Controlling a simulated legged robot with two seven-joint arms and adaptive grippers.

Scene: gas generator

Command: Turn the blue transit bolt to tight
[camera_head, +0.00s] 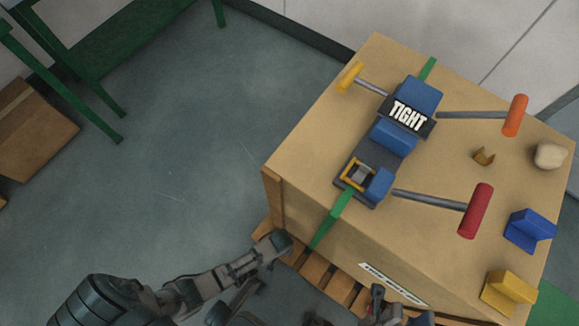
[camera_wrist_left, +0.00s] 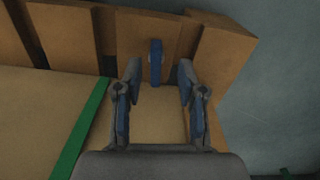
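In the left wrist view a narrow blue upright bar (camera_wrist_left: 155,62), which looks like the transit bolt's handle, stands against the pallet planks. My left gripper (camera_wrist_left: 159,72) is open, with one fingertip to each side of the bar; I see no contact, and the depth between them is unclear. In the head view the bar is hidden and my left arm (camera_head: 215,277) reaches the crate's near left corner. A black "TIGHT" plate (camera_head: 407,115) lies on the blue device on the crate top. My right gripper (camera_head: 380,301) is partly in view at the bottom edge, by the crate's front.
The tan crate (camera_head: 320,150) stands on a wooden pallet (camera_head: 313,270), with a green strap (camera_head: 330,220) over it. Yellow, orange and red handles (camera_head: 476,210), a blue block (camera_head: 530,230) and a yellow block (camera_head: 508,292) sit on top.

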